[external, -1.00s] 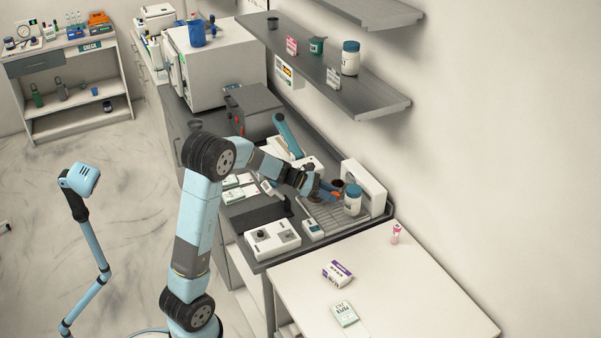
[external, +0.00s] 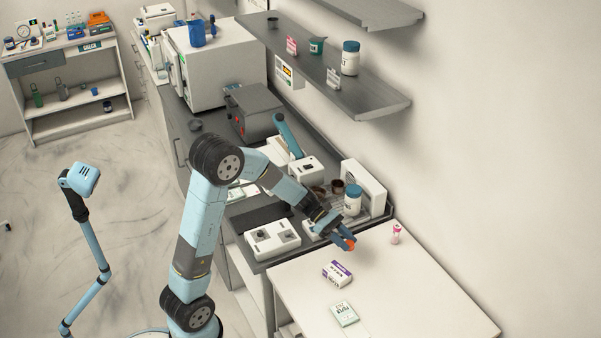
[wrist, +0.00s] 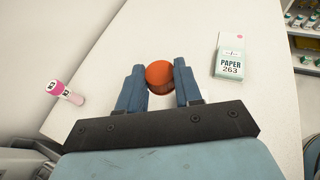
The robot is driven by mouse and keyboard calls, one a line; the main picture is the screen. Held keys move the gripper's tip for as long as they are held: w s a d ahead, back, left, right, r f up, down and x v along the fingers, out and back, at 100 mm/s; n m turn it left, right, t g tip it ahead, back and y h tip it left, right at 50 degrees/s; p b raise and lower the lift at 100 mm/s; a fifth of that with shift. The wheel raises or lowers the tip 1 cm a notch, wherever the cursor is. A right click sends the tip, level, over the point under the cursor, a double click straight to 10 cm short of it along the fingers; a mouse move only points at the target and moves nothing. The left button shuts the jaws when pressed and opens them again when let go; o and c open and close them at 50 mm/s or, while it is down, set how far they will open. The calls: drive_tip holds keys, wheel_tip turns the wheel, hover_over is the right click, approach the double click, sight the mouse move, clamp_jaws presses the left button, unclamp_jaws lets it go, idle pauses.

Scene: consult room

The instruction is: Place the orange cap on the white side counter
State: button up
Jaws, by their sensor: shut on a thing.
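The orange cap (wrist: 159,74) is between the two blue fingers of my gripper (wrist: 160,88) in the wrist view. My gripper is shut on it. In the wrist view the white counter (wrist: 130,40) lies beneath the cap. I cannot tell the exact height of the cap above the surface.
On the white counter are a purple-and-white box (external: 338,273), a pale green paper box (external: 344,314) and a pink-capped vial (external: 396,234). A white jar with a blue lid (external: 352,199) stands on the rack behind my gripper. The counter's right part is clear.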

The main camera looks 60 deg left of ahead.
drive_tip(key=w+f, duration=0.5)
drive_tip(key=w, duration=0.5)
hover_over(375, 257)
drive_tip(key=f, duration=0.4)
drive_tip(key=shift+s+d+f, duration=0.1)
drive_tip(key=shift+s+f, duration=0.15)
drive_tip(key=shift+f, duration=0.15)
drive_tip(key=shift+w+f, duration=0.15)
drive_tip(key=shift+f, duration=0.05)
drive_tip(key=shift+w+f, duration=0.1)
drive_tip(key=shift+f, duration=1.5)
drive_tip(key=o, duration=1)
drive_tip(key=shift+f, duration=0.1)
